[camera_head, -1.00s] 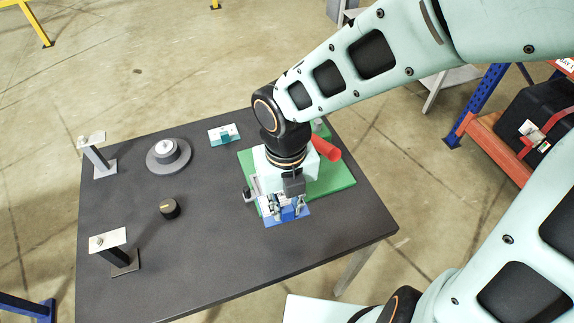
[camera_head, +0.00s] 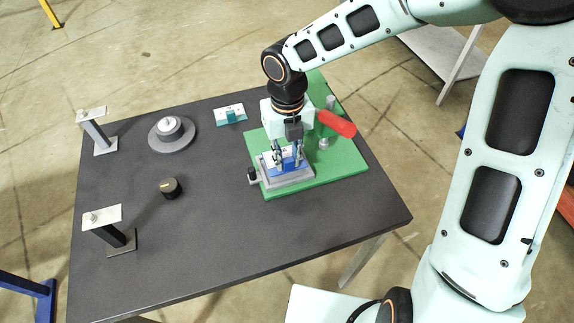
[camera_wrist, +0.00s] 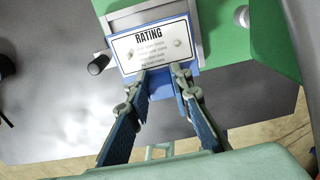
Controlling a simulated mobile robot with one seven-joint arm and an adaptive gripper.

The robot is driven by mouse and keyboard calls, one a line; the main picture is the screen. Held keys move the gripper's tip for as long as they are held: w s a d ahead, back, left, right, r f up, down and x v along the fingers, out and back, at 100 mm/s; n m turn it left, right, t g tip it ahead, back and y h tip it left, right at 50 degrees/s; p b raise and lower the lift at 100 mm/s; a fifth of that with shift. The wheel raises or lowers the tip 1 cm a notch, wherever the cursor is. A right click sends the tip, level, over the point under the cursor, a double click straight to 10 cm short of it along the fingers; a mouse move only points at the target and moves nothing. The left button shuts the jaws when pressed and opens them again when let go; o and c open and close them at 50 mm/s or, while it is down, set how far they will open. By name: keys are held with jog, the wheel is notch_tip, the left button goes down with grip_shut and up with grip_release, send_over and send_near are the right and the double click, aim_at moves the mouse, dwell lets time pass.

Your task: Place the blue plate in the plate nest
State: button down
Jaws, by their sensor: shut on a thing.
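The blue plate (camera_head: 284,170) is held between the fingertips of my gripper (camera_head: 288,160), over the grey plate nest (camera_head: 291,184) on the green base. In the wrist view the fingertips (camera_wrist: 163,72) close on a blue block on the plate (camera_wrist: 192,71). A white "RATING" label with a round stud at each end lies beyond the fingertips. The grey nest (camera_wrist: 148,17) shows behind the plate. I cannot tell whether the plate touches the nest or is just above it.
The green base (camera_head: 345,165) carries a red handle (camera_head: 335,123) just right of my gripper. A black knob (camera_head: 252,174) juts from the nest's left side. A teal-and-white plate (camera_head: 229,114), round grey stand (camera_head: 172,135), black knob (camera_head: 170,187) and two posts stand left. The table's front is clear.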

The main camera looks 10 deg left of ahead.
jog(key=shift+w+a+f, duration=0.15)
jog(key=shift+w+f, duration=0.15)
jog(key=shift+f, duration=0.1)
jog(key=shift+w+f, duration=0.15)
jog(key=shift+f, duration=1.55)
jog(key=shift+f+b, duration=0.1)
jog(key=shift+b, duration=0.2)
jog(key=c, duration=1.7)
grip_release()
jog(key=shift+c, duration=0.2)
notch_tip(320, 180, up, 12)
jog(key=p, duration=0.1)
jog(key=shift+p, duration=0.35)
